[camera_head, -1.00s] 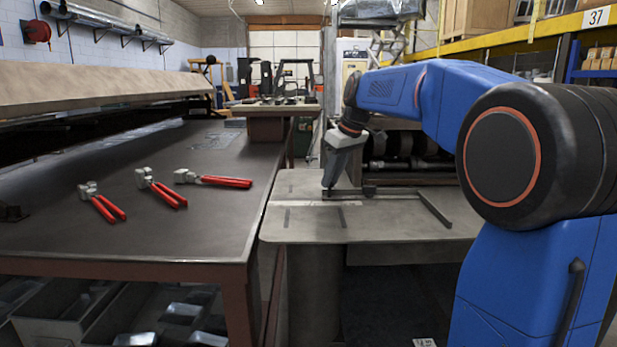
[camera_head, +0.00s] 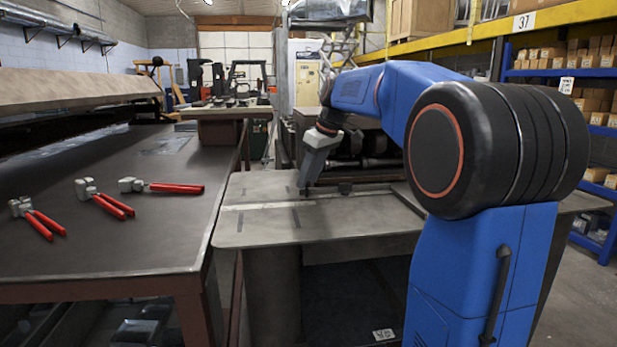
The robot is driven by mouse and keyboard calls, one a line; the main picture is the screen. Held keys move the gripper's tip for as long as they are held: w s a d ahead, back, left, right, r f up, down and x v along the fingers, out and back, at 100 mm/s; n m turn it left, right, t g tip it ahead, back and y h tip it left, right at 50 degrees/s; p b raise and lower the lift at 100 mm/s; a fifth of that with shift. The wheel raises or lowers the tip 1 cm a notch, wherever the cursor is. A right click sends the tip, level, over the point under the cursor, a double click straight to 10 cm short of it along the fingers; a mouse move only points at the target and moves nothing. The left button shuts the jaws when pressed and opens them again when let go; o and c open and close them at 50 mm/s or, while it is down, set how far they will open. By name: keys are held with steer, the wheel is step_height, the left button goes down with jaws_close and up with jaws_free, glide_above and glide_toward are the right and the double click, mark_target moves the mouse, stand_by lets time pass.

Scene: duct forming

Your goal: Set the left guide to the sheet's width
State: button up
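My gripper (camera_head: 304,188) points down at the grey worktable (camera_head: 262,236), its tip at the pale strip (camera_head: 270,205) that runs across the top. It is too small to tell whether the fingers are open or shut, or whether they touch anything. A small dark block (camera_head: 345,188) sits just right of the tip. A dark bar (camera_head: 404,196) lies further right, partly hidden by my arm. I cannot tell for sure which piece is the left guide. Short dark slots (camera_head: 297,222) mark the tabletop. No separate sheet can be made out.
A dark bench (camera_head: 110,245) stands at the left, with several red-handled pliers (camera_head: 105,205) on it. A machine with rollers stands behind the worktable. Blue shelves (camera_head: 600,135) with boxes stand at the right.

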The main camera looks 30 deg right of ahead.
steer(key=shift+r, duration=0.1)
steer(key=v, duration=1.7)
steer(key=shift+s, duration=0.1)
